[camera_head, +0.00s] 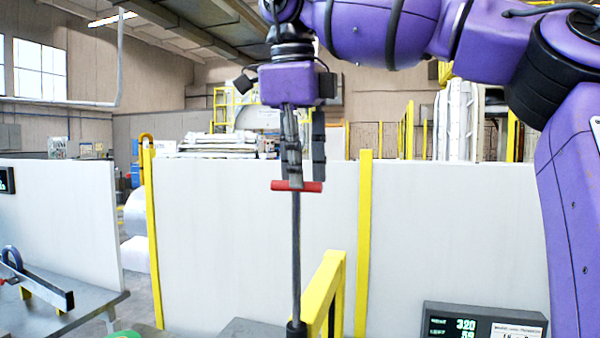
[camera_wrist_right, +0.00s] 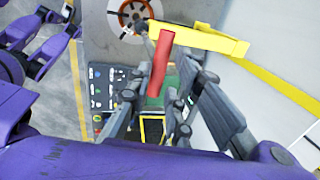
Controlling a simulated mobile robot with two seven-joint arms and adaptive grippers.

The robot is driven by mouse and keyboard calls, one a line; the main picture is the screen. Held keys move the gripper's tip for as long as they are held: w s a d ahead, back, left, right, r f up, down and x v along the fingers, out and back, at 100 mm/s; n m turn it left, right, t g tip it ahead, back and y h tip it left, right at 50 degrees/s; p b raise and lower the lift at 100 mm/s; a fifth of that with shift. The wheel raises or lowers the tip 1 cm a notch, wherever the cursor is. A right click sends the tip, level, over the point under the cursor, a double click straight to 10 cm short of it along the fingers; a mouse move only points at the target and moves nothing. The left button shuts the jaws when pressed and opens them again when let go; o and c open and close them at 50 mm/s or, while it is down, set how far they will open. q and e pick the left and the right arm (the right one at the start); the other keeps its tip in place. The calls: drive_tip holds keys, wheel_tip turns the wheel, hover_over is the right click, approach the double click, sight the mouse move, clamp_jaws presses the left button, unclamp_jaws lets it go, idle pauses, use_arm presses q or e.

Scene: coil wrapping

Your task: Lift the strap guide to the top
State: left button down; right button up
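The strap guide appears to be the upright dark rod (camera_head: 297,250) with a red crossbar handle (camera_head: 311,187) on top. Its lower end goes into a black socket (camera_head: 297,329). My right gripper (camera_head: 303,178) points straight down at the handle, with its fingertips level with the bar. In the right wrist view the red handle (camera_wrist_right: 161,62) lies between the two fingers, which look spread apart with gaps beside the bar. Whether one finger touches the handle I cannot tell. My left gripper is out of view.
A yellow bar (camera_head: 322,295) stands just right of the rod. A display box (camera_head: 485,321) sits at the lower right. White panels (camera_head: 250,240) with yellow posts (camera_head: 364,250) stand behind. A grey table (camera_head: 60,305) is at the left.

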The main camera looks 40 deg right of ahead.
drive_tip(key=shift+o, duration=0.8)
drive_tip(key=shift+f, duration=0.1)
drive_tip(key=v, duration=0.7)
drive_tip(key=shift+s+a, duration=0.1)
